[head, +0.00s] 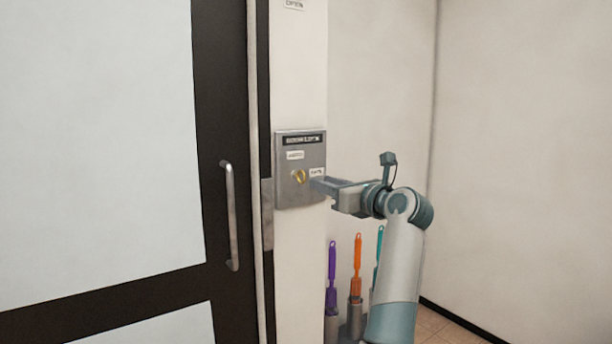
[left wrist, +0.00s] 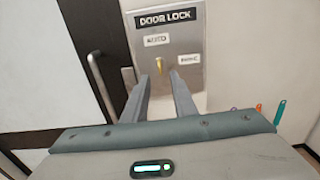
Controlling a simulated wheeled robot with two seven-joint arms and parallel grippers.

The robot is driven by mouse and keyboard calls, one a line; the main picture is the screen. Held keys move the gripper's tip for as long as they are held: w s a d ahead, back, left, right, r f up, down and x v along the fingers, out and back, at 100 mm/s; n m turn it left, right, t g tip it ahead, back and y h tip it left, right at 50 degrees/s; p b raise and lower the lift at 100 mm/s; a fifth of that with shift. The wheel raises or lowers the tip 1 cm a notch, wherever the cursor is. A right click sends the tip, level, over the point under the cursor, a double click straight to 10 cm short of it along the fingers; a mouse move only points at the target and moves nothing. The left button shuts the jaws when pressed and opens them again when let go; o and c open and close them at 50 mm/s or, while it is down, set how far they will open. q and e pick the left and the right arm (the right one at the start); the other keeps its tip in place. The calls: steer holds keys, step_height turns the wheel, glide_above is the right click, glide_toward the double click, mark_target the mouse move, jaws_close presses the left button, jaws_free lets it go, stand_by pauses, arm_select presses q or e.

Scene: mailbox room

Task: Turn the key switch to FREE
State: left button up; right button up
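The key switch is a grey metal plate (head: 287,196) headed DOOR LOCK, on the pale wall strip beside the door. The plate also shows in the left wrist view (left wrist: 190,45). A small brass key (head: 299,176) sits in its middle; in the left wrist view the key (left wrist: 159,64) looks near upright, its top leaning slightly left. One small label is above left of the key, another to its right; their lettering is blurred. My left gripper (head: 319,184) is open at the plate, its fingertips (left wrist: 165,77) just below the key and apart from it. My right gripper is not in view.
A dark-framed glass door (head: 222,85) with a vertical metal handle (head: 232,215) is left of the plate. Purple (head: 332,262), orange (head: 357,262) and teal handled tools stand in holders low beside the wall strip. Bare wall (head: 520,130) is to the right.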

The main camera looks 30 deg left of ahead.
mark_target(305, 177)
arm_select(q)
steer(key=p+x, duration=0.1)
steer(key=x, duration=0.7)
steer(key=shift+w+a, duration=0.1)
steer(key=shift+a, duration=0.2)
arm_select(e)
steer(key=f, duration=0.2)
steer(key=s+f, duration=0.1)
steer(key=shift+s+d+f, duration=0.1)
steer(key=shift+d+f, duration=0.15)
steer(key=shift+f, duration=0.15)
arm_select(q)
jaws_close()
